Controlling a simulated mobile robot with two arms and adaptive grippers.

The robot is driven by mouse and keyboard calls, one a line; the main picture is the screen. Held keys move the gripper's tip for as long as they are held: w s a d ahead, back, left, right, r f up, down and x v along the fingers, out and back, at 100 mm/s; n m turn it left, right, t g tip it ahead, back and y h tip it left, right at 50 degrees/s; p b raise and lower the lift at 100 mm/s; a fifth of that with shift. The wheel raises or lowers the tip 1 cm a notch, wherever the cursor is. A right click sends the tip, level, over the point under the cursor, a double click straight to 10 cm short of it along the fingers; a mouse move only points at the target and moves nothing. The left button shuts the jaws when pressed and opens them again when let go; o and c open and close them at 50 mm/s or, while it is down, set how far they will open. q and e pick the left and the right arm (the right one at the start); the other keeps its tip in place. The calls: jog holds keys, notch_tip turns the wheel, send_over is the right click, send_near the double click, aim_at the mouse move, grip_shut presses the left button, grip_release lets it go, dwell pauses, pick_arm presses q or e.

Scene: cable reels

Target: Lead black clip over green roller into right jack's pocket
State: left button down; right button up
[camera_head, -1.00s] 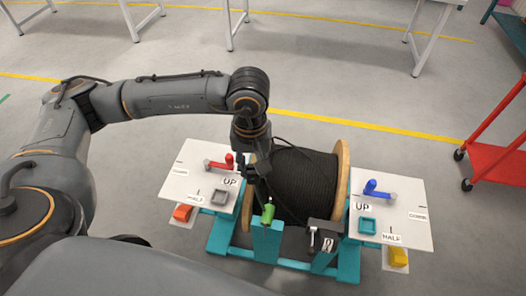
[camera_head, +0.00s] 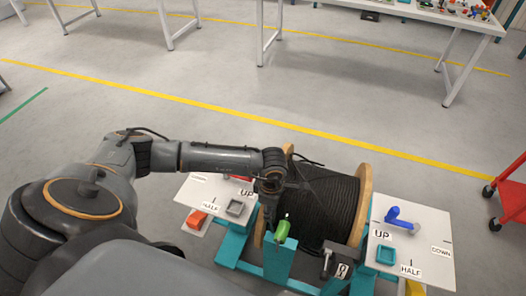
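The green roller (camera_head: 283,230) sits on a teal post in front of the cable reel (camera_head: 325,208), which is wound with black cable between wooden flanges. The right jack's panel (camera_head: 425,228) carries a blue lever (camera_head: 400,217) and a teal square pocket (camera_head: 387,255), which looks empty. My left gripper (camera_head: 268,208) points down beside the reel's left flange, just behind and left of the roller. Its fingers are small and dark, so I cannot tell whether they are open or hold anything. I cannot make out the black clip. My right gripper is not in view.
The left jack's panel (camera_head: 192,190) has a grey square pocket (camera_head: 235,208), with an orange block (camera_head: 196,219) beside it. A dark device (camera_head: 337,263) is at the stand's front. A red cart (camera_head: 512,195) stands at the right. Floor behind the reel is clear.

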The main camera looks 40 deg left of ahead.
pick_arm(q)
jog(key=w+d, duration=0.3)
jog(key=d, duration=0.8)
jog(key=shift+w+d+b, duration=0.15)
jog(key=shift+d+b, duration=0.05)
jog(key=shift+b, duration=0.2)
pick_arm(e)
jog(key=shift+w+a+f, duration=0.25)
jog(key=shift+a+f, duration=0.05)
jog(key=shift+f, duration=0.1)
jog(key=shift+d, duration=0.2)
